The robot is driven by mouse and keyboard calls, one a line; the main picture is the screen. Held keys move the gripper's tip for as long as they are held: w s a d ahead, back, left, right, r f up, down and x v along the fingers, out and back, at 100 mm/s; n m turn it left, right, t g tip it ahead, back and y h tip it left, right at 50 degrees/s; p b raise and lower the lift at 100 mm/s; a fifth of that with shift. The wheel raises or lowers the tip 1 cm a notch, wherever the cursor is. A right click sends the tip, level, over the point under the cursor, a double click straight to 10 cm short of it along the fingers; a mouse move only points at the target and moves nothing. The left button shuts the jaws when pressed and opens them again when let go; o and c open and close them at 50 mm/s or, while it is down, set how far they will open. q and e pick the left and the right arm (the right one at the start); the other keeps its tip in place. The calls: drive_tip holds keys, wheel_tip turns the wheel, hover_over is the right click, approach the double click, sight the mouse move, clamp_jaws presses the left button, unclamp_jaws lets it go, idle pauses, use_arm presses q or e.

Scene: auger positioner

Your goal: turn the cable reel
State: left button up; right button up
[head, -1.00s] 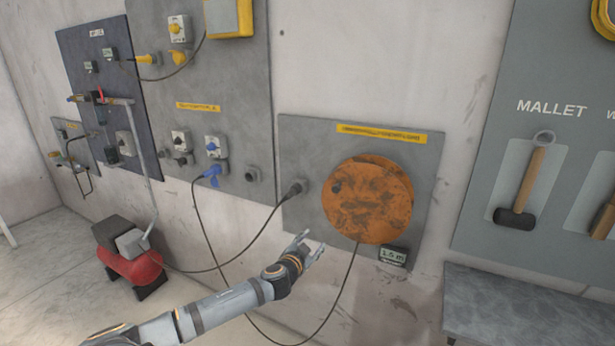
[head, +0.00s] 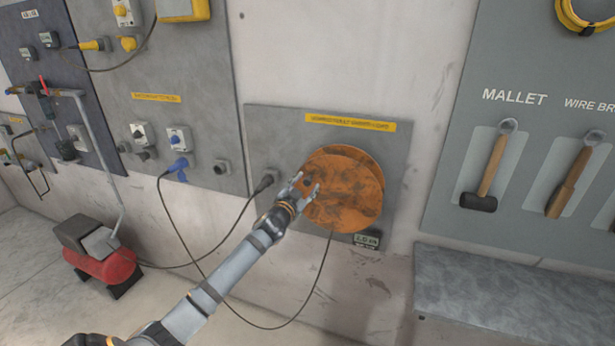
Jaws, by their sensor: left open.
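The cable reel (head: 345,190) is a round, rusty orange disc on a grey wall panel (head: 268,130) with a yellow label strip above it. A dark cable hangs from the reel's lower edge and loops down to the left. My left gripper (head: 306,187) is open at the reel's left edge, its fingers overlapping the disc in the head view. I cannot tell whether it touches the reel. The gripper hides part of the reel's left side. A small display (head: 367,240) sits below the reel; its reading is too blurred to be sure of. My right gripper is not in view.
A blue plug (head: 178,166) and a dark connector (head: 264,183) with cables are on the left. A red compressor (head: 105,265) stands on the floor. A grey bench (head: 510,300) is at the lower right, below a board with a mallet (head: 487,175).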

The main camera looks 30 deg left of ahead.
use_arm(q)
drive_tip(key=shift+w+a, duration=0.25)
drive_tip(key=shift+w, duration=0.7)
drive_tip(key=shift+c, duration=0.2)
clamp_jaws()
drive_tip(key=shift+f, duration=0.1)
